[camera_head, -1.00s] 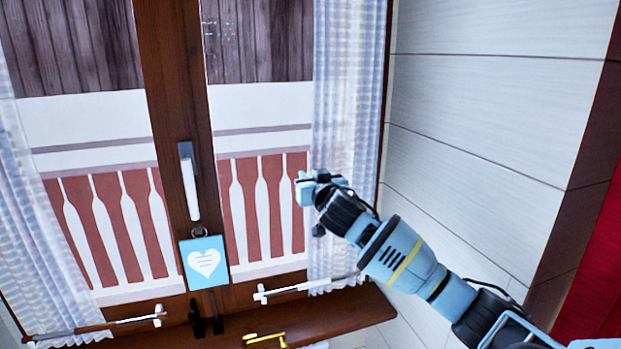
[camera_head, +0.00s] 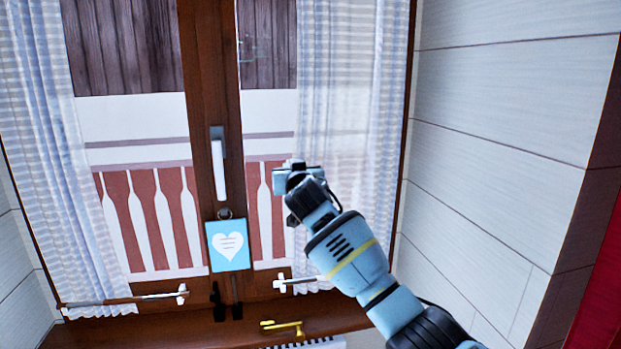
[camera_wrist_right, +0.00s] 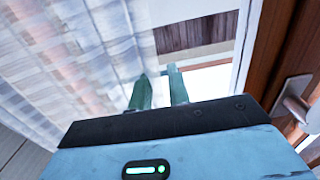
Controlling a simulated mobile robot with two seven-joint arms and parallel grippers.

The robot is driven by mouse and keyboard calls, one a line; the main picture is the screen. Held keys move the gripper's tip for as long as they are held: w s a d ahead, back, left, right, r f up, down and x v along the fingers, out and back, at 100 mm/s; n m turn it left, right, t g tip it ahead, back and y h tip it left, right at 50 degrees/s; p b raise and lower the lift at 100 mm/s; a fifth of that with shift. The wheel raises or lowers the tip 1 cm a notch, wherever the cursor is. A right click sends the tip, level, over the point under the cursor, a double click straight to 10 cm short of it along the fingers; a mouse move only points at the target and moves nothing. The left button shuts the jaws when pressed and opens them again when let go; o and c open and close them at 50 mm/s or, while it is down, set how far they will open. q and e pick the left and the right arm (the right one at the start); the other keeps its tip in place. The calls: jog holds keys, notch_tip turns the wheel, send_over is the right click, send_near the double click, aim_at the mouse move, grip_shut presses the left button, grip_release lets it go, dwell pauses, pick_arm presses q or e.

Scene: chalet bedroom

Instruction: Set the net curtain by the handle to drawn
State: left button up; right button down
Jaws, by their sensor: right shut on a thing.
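The right net curtain (camera_head: 350,120) hangs over the right part of the right window pane. A strip of bare glass shows between its inner edge and the middle frame. My right gripper (camera_head: 296,172) is at that inner edge, about level with the lower pane, and is shut on the net curtain. In the right wrist view the fingers (camera_wrist_right: 160,90) are by the edge of the gauzy curtain (camera_wrist_right: 75,65); the pinched cloth itself is hard to make out. A white window handle (camera_head: 219,168) is on the middle frame, left of the gripper. My left gripper is not in view.
Another net curtain (camera_head: 75,170) hangs at the left side. A blue heart tag (camera_head: 228,246) hangs below the window handle. White-ended rods (camera_head: 302,282) lie along the window's bottom. A pale panelled wall (camera_head: 500,150) stands right.

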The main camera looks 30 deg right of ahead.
jog(key=shift+w+a+r+b, duration=0.15)
jog(key=shift+w+a, duration=0.1)
jog(key=shift+a, duration=0.7)
jog(key=shift+w+a+f+b, duration=0.1)
jog(key=shift+w+a+b, duration=0.15)
jog(key=shift+a, duration=0.65)
jog(key=shift+w+a+r+b, duration=0.1)
jog(key=shift+w+a, duration=0.15)
jog(key=shift+a, duration=0.7)
jog(key=c, duration=1.3)
grip_release()
jog(key=shift+s, duration=0.1)
jog(key=shift+v, duration=3.8)
